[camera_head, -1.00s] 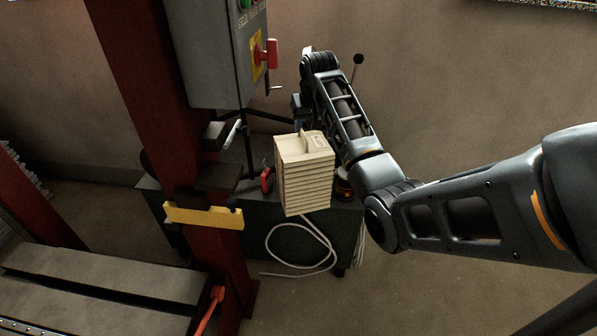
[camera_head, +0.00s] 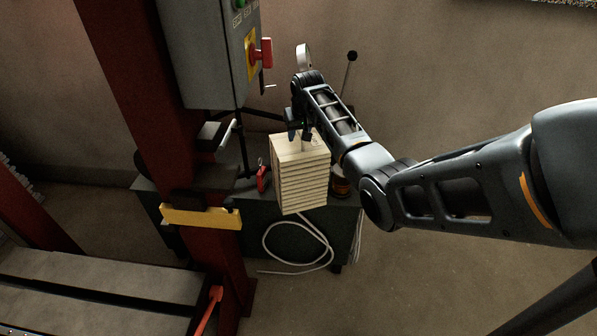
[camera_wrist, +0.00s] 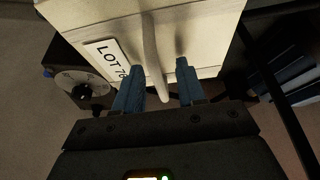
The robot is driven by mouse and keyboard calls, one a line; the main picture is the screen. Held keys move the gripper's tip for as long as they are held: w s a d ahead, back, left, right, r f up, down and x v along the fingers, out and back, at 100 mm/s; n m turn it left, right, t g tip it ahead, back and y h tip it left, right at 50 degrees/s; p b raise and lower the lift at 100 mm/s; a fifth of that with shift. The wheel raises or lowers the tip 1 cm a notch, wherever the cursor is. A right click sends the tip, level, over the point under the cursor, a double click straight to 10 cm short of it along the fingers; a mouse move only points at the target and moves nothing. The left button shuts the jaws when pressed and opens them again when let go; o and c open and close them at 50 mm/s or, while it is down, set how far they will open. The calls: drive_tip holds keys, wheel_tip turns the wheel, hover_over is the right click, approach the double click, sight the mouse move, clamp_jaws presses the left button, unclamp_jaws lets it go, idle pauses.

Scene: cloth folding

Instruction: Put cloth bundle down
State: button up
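The cloth bundle (camera_head: 302,182) is a beige, layered block in the head view. It stands upright at the front of the dark cabinet, and its lower front corner shows past the cabinet's top edge. I cannot see its underside. In the wrist view the bundle (camera_wrist: 205,25) shows a pale top, a "LOT" label and a raised strip like a handle. My gripper (camera_wrist: 158,64) has its two blue fingers apart on either side of that strip, with gaps visible. In the head view my gripper (camera_head: 300,131) is just above the bundle's top.
The dark cabinet (camera_head: 342,235) has a white cable hanging at its front. A red post (camera_head: 170,110) with a yellow bar and a grey control box (camera_head: 205,60) stand to the left. A red clamp-like item (camera_head: 263,179) is beside the bundle. Open floor lies at right.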

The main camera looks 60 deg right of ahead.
drive_tip(key=shift+c, duration=0.2)
clamp_jaws()
idle(0.8)
drive_tip(key=shift+d+r, duration=0.1)
drive_tip(key=shift+r, duration=0.1)
idle(0.3)
